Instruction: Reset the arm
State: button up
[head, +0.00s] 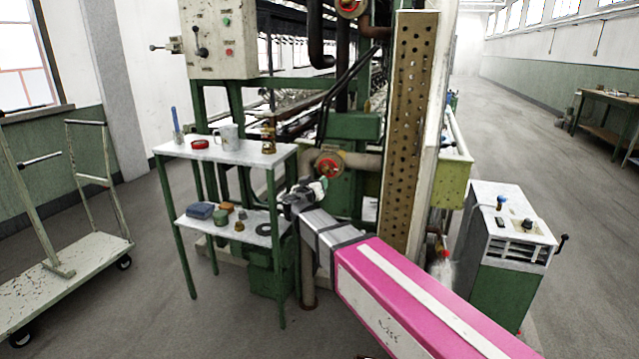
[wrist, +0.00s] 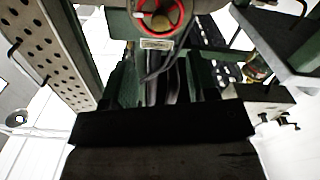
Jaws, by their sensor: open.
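My arm reaches from the lower right of the head view, with a pink and white forearm and a grey wrist. My gripper (head: 313,188) is at its far end, in front of the green machine (head: 352,126) and just right of the small two-shelf table (head: 226,152). It is open, and I see nothing held in it. In the head view it appears just below a red valve wheel (head: 328,165); the wheel also shows at the top of the wrist view (wrist: 160,14). A dark block fills the lower middle of the wrist view and hides what lies behind it.
The table holds a mug (head: 228,136), a red tape roll (head: 200,144) and a brass-coloured jar (head: 268,139). A perforated post (head: 409,130) stands right of my gripper. A green-white cabinet (head: 510,245) stands at right, a trolley (head: 75,270) at left. The right aisle floor is clear.

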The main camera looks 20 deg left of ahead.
jog(key=d+f+m+g+h, duration=0.1)
jog(key=d+f+g, duration=0.3)
jog(key=d, duration=0.5)
jog(key=d+f+m+g+h, duration=0.1)
jog(key=d+f+g+h, duration=0.1)
jog(key=d+f, duration=0.6)
jog(key=d+f+g+h, duration=0.1)
jog(key=d+f+g, duration=0.25)
jog(key=d, duration=0.75)
jog(key=s+d+f+g+y, duration=0.5)
jog(key=s+d+f+g, duration=0.3)
jog(key=s+d+f, duration=0.6)
jog(key=shift+s+d+y, duration=0.3)
jog(key=shift+s+d, duration=0.05)
jog(key=shift+d, duration=1.25)
jog(key=shift+g, duration=0.25)
